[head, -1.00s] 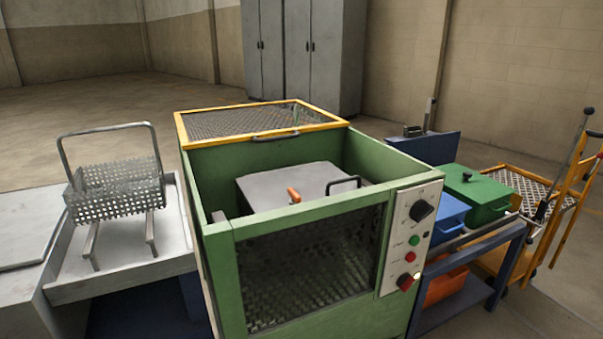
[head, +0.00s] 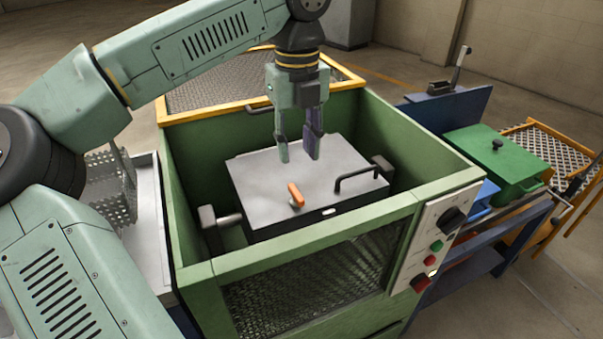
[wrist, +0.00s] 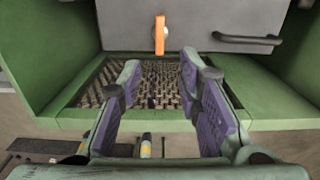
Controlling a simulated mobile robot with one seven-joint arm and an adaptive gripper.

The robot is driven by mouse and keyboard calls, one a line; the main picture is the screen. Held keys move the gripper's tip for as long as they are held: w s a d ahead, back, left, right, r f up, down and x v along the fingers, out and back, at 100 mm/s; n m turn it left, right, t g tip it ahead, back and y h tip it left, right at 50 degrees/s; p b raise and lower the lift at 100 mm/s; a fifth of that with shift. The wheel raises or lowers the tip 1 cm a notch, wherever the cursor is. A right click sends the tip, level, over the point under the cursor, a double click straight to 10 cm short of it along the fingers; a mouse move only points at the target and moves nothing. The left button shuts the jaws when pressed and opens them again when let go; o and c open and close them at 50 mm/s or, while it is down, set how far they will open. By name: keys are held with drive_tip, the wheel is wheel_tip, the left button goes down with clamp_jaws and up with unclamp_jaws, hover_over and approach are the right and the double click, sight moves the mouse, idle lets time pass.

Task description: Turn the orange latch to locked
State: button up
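The orange latch (head: 295,195) is a short lever on the top of the grey furnace lid (head: 265,173), near the lid's front edge. In the wrist view the latch (wrist: 160,35) stands upright in the picture, above and between the fingertips. My gripper (head: 298,155) points down over the lid, behind the latch and apart from it. Its two fingers (wrist: 157,75) are spread with nothing between them. A small white slot (head: 329,211) shows at the lid's front edge, right of the latch.
A black handle (head: 362,175) stands on the lid to the right. Green walls (head: 330,232) surround the lid, with a yellow-framed mesh cover (head: 225,82) raised behind. A control panel (head: 437,240) is at the front right corner. A perforated basket (head: 108,185) is at left.

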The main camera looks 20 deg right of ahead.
sight(298, 195)
wheel_tip(298, 195, down, 10)
drive_tip(key=shift+s+f+p, duration=0.15)
drive_tip(key=shift+f+p, duration=0.1)
drive_tip(key=shift+p, duration=0.5)
drive_tip(key=shift+c, duration=0.6)
clamp_jaws()
